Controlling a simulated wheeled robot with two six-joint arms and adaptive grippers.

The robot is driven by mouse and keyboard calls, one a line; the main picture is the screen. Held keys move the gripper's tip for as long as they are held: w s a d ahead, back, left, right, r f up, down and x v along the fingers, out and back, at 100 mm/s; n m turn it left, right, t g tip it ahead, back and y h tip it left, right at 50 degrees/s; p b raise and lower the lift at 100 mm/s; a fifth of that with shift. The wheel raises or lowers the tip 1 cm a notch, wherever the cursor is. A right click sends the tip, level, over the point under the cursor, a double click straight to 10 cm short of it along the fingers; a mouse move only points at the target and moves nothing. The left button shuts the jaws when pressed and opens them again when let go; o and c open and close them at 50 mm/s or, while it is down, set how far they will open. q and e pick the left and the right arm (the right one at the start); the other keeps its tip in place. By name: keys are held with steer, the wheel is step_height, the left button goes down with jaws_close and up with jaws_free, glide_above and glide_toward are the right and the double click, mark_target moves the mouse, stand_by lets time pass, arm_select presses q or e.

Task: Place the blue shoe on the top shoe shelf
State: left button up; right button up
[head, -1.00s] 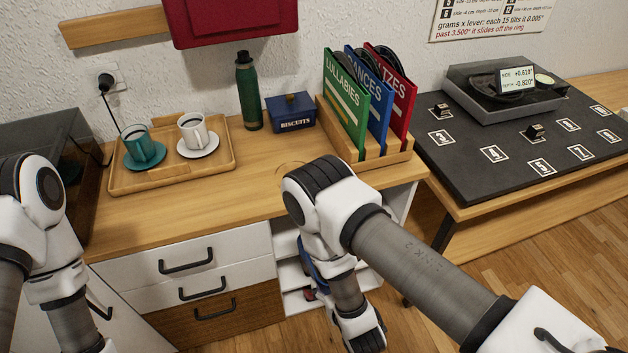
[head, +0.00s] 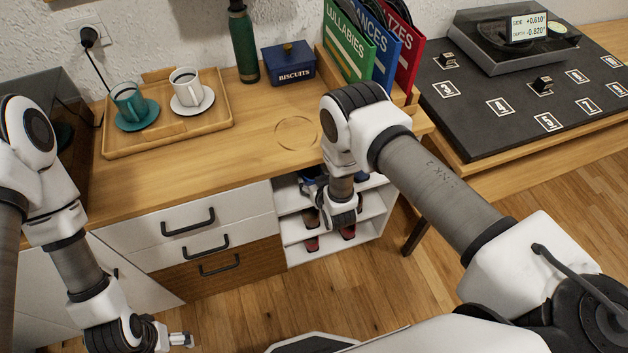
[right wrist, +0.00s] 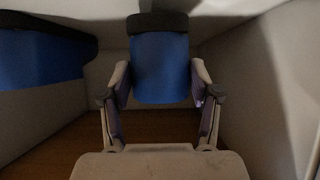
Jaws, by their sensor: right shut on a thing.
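The blue shoe (right wrist: 160,68) with a dark collar sits between the two fingers of my right gripper (right wrist: 160,80), which is shut on it. In the right wrist view the fingers reach inside a white-walled compartment. A second blue shoe (right wrist: 40,60) is to the left, apart from the fingers. In the head view the white shoe shelf (head: 375,223) is at the right end of the cabinet, and my right wrist (head: 340,208) covers part of its opening. I cannot tell whether the held shoe rests on the board. My left gripper (head: 180,340) is low at the bottom left, its jaw opening unclear.
Reddish shoes (head: 312,243) stand on a lower shelf. The counter above holds a tray (head: 215,122) with two cups, a green bottle (head: 243,45), a biscuit tin (head: 288,66) and a record rack. Drawers (head: 190,225) adjoin the shelf. The floor in front is clear.

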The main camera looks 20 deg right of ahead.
steer(key=shift+w+f, duration=0.2)
steer(key=shift+f, duration=0.55)
steer(key=shift+s+f, duration=0.1)
steer(key=shift+f, duration=0.05)
steer(key=o, duration=1)
